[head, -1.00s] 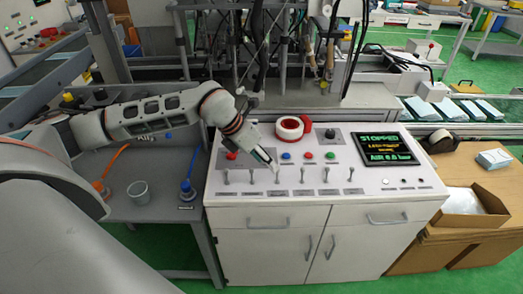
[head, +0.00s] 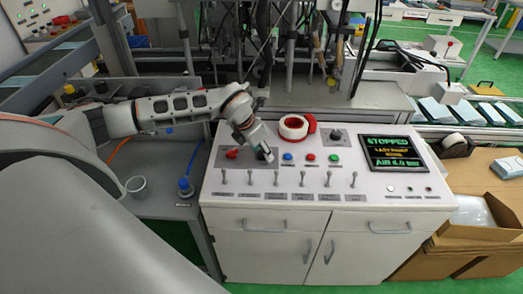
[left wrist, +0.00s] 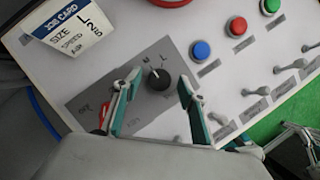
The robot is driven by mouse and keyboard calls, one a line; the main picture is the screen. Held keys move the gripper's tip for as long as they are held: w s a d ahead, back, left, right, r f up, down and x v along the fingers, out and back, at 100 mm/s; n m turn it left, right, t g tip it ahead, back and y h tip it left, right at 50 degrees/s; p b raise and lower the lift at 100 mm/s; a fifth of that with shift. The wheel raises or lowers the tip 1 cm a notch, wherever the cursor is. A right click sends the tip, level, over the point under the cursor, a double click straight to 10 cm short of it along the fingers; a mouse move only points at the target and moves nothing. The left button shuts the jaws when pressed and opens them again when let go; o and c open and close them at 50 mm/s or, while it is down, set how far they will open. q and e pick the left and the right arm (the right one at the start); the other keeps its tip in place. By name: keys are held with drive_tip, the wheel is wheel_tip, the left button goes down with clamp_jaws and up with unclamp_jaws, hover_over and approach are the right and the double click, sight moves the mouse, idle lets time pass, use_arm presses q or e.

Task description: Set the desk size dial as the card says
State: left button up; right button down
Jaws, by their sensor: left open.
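The size dial (left wrist: 159,78) is a small black knob on a grey plate in the left wrist view, with letters including an L printed above it. Its pale mark seems to point up and a little left, near the middle letter. The job card (left wrist: 75,24) at the upper left reads size L; its lower lines are hard to read. My left gripper (left wrist: 155,92) is open, with one finger on each side of the dial; I cannot tell whether they touch it. In the head view the left gripper (head: 265,156) is over the desk's left plate and largely covers the dial.
A red switch (left wrist: 104,115) is beside the left finger. Blue (head: 287,156), red (head: 310,157) and green (head: 333,159) buttons are to the right. Toggle switches (head: 302,179) line the front. The screen (head: 393,153) reads stopped.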

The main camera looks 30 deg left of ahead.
use_arm(q)
drive_tip(key=shift+f, duration=0.1)
use_arm(e)
drive_tip(key=shift+w+r, duration=0.25)
drive_tip(key=shift+r, duration=0.05)
use_arm(q)
drive_tip(key=c, duration=1.1)
drive_tip(key=shift+o, duration=0.2)
drive_tip(key=shift+w, duration=0.1)
drive_tip(key=m+h, duration=0.1)
drive_tip(key=m, duration=0.1)
drive_tip(key=shift+a+m, duration=0.1)
drive_tip(key=shift+m, duration=0.3)
drive_tip(key=m+h, duration=0.1)
drive_tip(key=m, duration=0.2)
drive_tip(key=m+g, duration=0.1)
drive_tip(key=m, duration=0.1)
drive_tip(key=shift+w+m+g+h, duration=0.2)
drive_tip(key=shift+m+g+h, duration=0.1)
drive_tip(key=shift+m+h, duration=0.1)
